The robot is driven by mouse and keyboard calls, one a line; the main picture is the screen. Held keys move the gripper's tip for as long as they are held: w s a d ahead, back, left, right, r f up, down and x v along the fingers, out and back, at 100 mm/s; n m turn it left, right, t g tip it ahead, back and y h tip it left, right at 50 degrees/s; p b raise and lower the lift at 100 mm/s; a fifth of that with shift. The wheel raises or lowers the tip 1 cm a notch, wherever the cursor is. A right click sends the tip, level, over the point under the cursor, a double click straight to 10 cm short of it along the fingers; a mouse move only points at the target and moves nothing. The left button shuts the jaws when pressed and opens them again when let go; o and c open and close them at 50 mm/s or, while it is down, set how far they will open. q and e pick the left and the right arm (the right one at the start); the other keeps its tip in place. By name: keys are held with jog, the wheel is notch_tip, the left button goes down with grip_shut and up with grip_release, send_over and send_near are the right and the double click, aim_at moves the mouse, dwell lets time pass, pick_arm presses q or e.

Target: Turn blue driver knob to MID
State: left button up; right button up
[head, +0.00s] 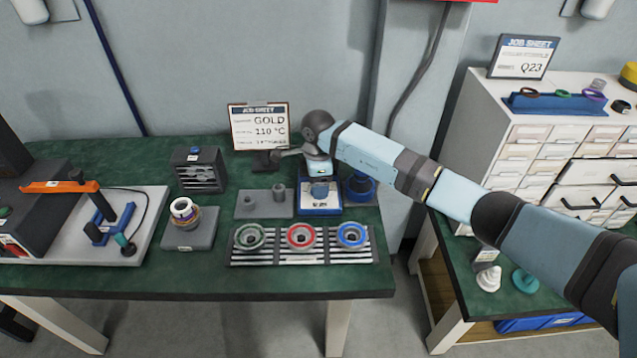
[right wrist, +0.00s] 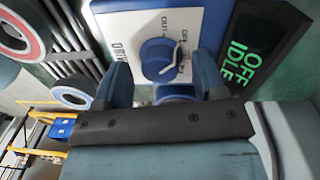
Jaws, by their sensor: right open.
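The blue driver knob (right wrist: 159,55) sits on a white panel (right wrist: 125,24) with a blue surround in the right wrist view. A white mark shows on the knob; which printed label it points to is unclear. In the head view the driver box (head: 320,208) stands near the right end of the green bench. My right gripper (right wrist: 165,76) is open, its two blue fingers spread to either side below the knob in the wrist picture, with no clear contact. In the head view the right gripper (head: 319,172) is just above the box. My left gripper is out of view.
A dark display (right wrist: 245,50) reading OFF IDLE stands beside the panel. A rack (head: 275,258) with green, red and blue rings lies in front of the box. A job sheet (head: 259,126) stands behind.

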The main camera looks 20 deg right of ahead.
jog(key=shift+f, duration=0.3)
jog(key=c, duration=0.9)
